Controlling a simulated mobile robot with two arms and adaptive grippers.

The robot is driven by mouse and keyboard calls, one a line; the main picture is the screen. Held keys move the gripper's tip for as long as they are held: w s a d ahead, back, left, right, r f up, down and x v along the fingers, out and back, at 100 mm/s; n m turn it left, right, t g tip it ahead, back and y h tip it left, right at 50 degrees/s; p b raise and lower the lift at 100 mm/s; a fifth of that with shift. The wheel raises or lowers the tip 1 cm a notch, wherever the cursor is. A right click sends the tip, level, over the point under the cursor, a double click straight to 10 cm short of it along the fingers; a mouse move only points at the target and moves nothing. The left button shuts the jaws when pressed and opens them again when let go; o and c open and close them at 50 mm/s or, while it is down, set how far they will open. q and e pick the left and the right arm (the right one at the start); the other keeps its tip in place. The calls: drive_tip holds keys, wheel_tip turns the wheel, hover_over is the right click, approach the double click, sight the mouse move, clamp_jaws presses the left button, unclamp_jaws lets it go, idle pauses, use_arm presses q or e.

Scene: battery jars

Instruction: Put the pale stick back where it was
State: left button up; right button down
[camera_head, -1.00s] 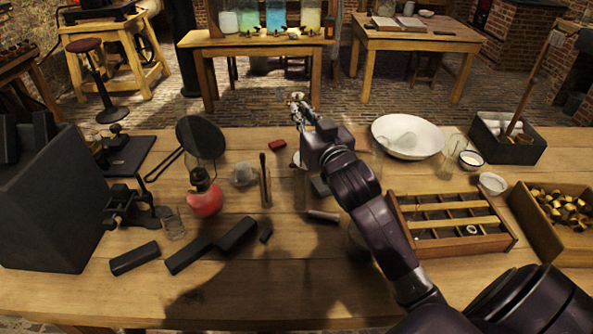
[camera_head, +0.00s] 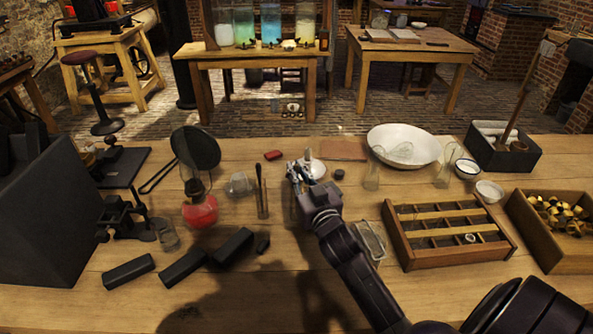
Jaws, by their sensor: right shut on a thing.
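My right gripper (camera_head: 298,173) reaches in over the middle of the table, low and just left of a small white dish (camera_head: 318,170). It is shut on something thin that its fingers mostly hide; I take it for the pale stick. A short pale upright piece (camera_head: 308,154) shows at the back of the dish. I cannot tell whether it is the stick's end or part of the dish. My left gripper is not in view.
A glass tube with a dark rod (camera_head: 262,198) stands close left, near a red-filled flask (camera_head: 201,208). A dark stopper (camera_head: 339,174) and a wire-and-glass piece (camera_head: 371,240) lie right. A divided wooden tray (camera_head: 412,254) is further right.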

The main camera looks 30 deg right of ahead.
drive_tip(key=c, duration=2.5)
unclamp_jaws()
drive_tip(key=shift+f, duration=0.15)
drive_tip(key=o, duration=0.5)
drive_tip(key=shift+r, duration=0.35)
drive_tip(key=b+v, duration=0.1)
drive_tip(key=v, duration=1.1)
drive_tip(key=shift+f+b, duration=0.15)
drive_tip(key=shift+b, duration=0.15)
